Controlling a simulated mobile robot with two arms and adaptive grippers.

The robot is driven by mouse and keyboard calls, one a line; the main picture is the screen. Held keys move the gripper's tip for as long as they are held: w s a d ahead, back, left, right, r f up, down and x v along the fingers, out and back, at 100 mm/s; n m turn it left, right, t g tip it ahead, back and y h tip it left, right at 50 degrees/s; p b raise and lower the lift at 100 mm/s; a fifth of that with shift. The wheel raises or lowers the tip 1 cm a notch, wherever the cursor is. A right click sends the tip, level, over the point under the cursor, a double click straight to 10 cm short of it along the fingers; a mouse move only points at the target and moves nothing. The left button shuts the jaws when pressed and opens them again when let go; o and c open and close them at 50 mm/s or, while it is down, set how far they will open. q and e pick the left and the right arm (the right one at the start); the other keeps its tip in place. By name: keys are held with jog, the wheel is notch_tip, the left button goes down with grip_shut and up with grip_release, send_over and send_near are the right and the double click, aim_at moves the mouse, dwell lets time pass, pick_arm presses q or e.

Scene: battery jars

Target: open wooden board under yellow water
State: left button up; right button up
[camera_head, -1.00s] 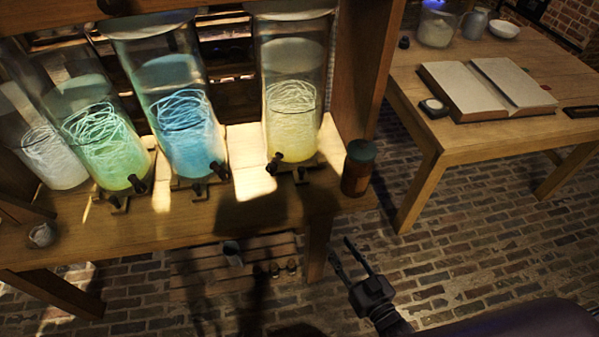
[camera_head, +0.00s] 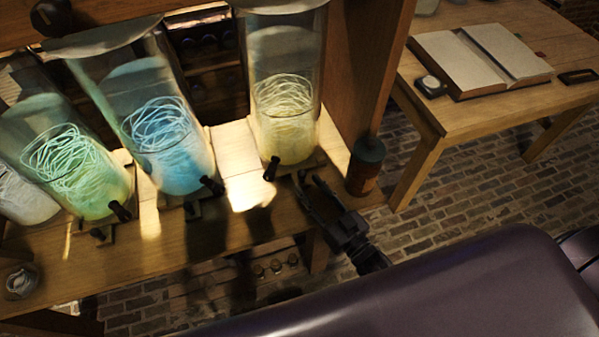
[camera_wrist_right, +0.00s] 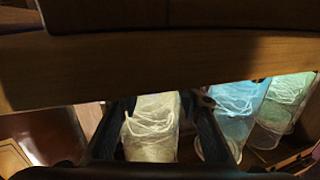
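The jar of yellow liquid (camera_head: 285,135) stands at the right end of the wooden shelf, with a dark tap (camera_head: 271,168) low on its front. A small wooden board (camera_head: 315,160) shows under its base; its front is partly hidden by my right gripper. My right gripper (camera_head: 312,182) is just in front of and below this jar, with its two dark fingers apart and nothing seen between them. I cannot tell if it touches the board. In the right wrist view, the yellow jar (camera_wrist_right: 152,130) shows beyond the open fingers. My left gripper is not in view.
Blue (camera_head: 170,145) and green (camera_head: 85,175) jars stand left of the yellow one. A brown jar with a green lid (camera_head: 366,165) stands close to the right of my right gripper. A table with an open book (camera_head: 480,60) is at right; brick floor lies between.

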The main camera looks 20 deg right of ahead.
aim_at(304, 180)
jog(key=x, duration=0.3)
jog(key=shift+w+a, duration=0.1)
jog(key=shift+w, duration=0.25)
jog(key=shift+w+a+f, duration=0.1)
jog(key=shift+w, duration=0.2)
jog(key=c, duration=0.9)
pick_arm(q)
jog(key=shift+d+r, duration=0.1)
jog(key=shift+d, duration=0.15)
pick_arm(e)
grip_shut()
